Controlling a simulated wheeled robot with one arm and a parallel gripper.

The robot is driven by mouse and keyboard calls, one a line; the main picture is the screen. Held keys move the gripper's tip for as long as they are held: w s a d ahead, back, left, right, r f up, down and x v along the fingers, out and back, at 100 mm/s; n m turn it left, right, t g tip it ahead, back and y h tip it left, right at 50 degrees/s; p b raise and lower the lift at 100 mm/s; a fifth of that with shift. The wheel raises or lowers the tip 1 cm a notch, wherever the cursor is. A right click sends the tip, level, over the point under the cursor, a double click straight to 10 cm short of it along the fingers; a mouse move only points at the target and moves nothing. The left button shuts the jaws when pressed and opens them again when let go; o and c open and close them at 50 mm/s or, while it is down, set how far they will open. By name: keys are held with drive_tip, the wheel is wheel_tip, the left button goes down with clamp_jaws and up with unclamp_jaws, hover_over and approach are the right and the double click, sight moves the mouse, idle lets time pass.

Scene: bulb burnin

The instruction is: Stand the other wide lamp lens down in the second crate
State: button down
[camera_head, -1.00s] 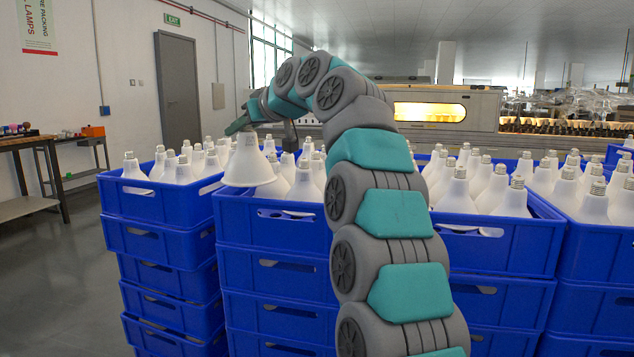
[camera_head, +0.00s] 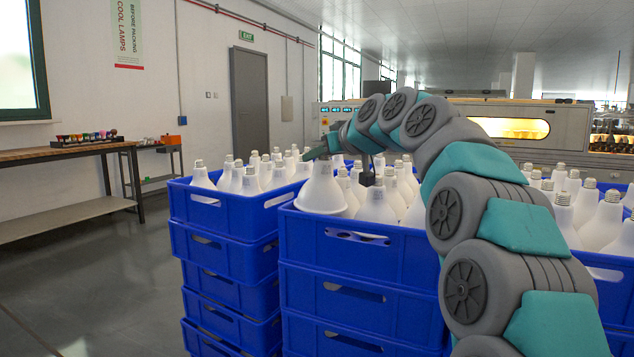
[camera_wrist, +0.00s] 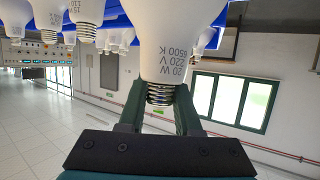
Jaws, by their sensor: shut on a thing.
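My gripper (camera_head: 324,150) is shut on the screw cap of a wide white lamp (camera_head: 322,190), which hangs lens down, close to upright. In the wrist view the dark fingers of my gripper (camera_wrist: 160,105) pinch the threaded cap, and the lamp (camera_wrist: 175,40) reads "20 W 220 V 6500 K". The lamp is at the front left corner of the second crate (camera_head: 350,265) from the left, a blue one on top of a stack. Its wide lower edge overlaps the crate's rim in the head view. I cannot tell whether it touches anything.
Narrower lamps (camera_head: 375,205) stand cap up just right of the held lamp. The left blue crate (camera_head: 222,215) also holds several lamps and stands close beside. Another crate (camera_head: 612,272) of lamps is at the right. The floor at left is clear before a workbench (camera_head: 65,154).

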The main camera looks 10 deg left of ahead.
sight(316, 186)
drive_tip(key=shift+g, duration=0.3)
drive_tip(key=f, duration=0.3)
drive_tip(key=a+f, duration=0.1)
drive_tip(key=f, duration=0.1)
drive_tip(key=shift+w+f, duration=0.3)
drive_tip(key=shift+f, duration=0.05)
drive_tip(key=shift+s+a+f, duration=0.1)
drive_tip(key=shift+a+f, duration=0.1)
drive_tip(key=shift+f, duration=0.5)
drive_tip(key=c, duration=1.2)
unclamp_jaws()
drive_tip(key=shift+d+b, duration=0.15)
drive_tip(key=shift+b, duration=0.15)
drive_tip(key=o, duration=0.3)
drive_tip(key=shift+s+d, duration=0.25)
drive_tip(key=shift+d, duration=0.05)
drive_tip(key=shift+o, duration=1.4)
drive_tip(key=v, duration=1.1)
drive_tip(key=shift+a+r, duration=0.2)
drive_tip(key=shift+r, duration=0.2)
drive_tip(key=shift+s+d+r, duration=0.2)
drive_tip(key=shift+d+r, duration=0.05)
